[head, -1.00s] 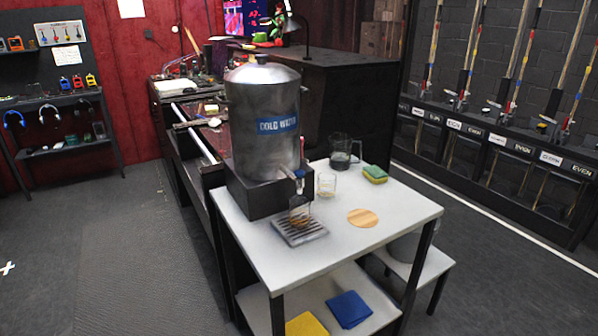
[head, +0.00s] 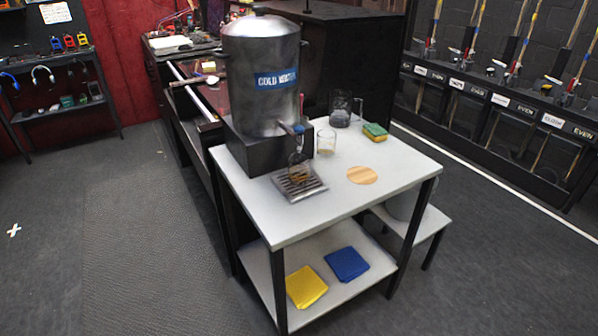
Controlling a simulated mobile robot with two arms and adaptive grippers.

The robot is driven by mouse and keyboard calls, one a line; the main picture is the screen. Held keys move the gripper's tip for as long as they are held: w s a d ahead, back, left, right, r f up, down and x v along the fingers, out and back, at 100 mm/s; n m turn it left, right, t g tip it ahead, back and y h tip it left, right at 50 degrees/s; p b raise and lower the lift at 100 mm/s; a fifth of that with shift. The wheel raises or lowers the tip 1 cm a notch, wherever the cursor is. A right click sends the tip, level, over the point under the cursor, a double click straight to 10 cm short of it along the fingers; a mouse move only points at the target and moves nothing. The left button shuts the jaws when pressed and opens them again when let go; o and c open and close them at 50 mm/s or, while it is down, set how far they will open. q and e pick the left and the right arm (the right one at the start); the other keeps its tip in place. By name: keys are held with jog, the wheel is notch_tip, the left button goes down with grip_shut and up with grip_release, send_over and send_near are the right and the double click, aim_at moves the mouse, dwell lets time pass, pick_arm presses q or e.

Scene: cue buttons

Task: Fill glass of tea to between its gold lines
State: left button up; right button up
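A glass (head: 299,170) stands on the slatted drip tray (head: 301,189) under the tap (head: 298,129) of a steel urn (head: 262,85) labelled "COLD WATER". A little amber-brown liquid shows in the glass; its gold lines are too small to make out. A second glass (head: 326,143) with a little pale brown content stands behind it on the white table (head: 335,189). A dark jug (head: 341,108) stands at the table's back edge. Neither of my grippers is in view.
A green and yellow sponge (head: 374,131) and a round wooden coaster (head: 362,175) lie on the table. Yellow (head: 306,287) and blue (head: 347,263) cloths lie on the lower shelf. The table's front right is clear, and floor is open to the left.

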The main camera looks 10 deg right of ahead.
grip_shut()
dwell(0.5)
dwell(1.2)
